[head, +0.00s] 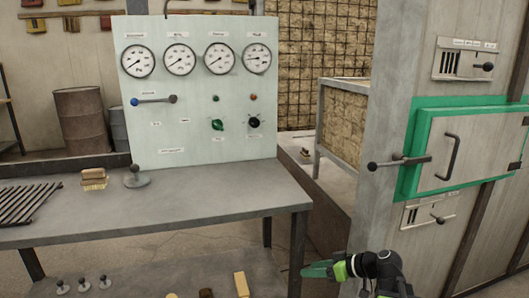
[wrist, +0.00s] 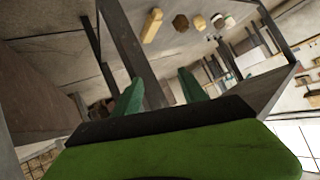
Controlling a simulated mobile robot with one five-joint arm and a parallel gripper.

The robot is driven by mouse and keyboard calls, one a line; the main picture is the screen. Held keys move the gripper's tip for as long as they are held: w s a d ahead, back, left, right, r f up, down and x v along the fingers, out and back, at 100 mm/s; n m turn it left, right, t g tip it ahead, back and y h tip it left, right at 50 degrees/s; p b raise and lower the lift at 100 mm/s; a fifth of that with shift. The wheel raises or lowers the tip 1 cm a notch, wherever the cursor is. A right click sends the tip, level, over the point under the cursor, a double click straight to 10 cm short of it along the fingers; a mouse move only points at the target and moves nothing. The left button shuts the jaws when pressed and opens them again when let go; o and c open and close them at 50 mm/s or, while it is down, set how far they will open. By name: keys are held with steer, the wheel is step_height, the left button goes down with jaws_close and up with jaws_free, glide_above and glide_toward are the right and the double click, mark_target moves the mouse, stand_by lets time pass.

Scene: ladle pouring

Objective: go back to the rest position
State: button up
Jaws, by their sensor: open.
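My gripper (head: 308,269) is at the lower right of the head view, beside the right front leg of the table. Its green fingers point left and hold nothing. In the wrist view my gripper (wrist: 160,92) shows two green fingers spread apart, with only floor and table parts seen between and beyond them. My dark arm runs to the bottom edge of the head view.
A grey table (head: 190,212) carries a panel with gauges (head: 200,115), a grate (head: 28,203) and a lever knob (head: 135,178). Blocks (head: 241,284) lie on its lower shelf. A furnace door (head: 470,150) with handles stands at right.

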steer(key=s+a+f+g+h+p, duration=0.1)
steer(key=s+a+f+g+h, duration=0.45)
steer(key=a, duration=0.45)
steer(key=s+d+f+m+g+h, duration=0.1)
steer(key=s+d+f+m+h, duration=0.1)
steer(key=d+m, duration=0.25)
steer(key=s+d+f+m+h, duration=0.3)
steer(key=d, duration=0.3)
step_height(320, 180, up, 38)
steer(key=a+p, duration=0.1)
steer(key=p, duration=3.7)
steer(key=shift+w+r, duration=0.15)
steer(key=shift+w, duration=0.05)
steer(key=shift+a+m+y, duration=0.1)
steer(key=shift+m+y, duration=0.15)
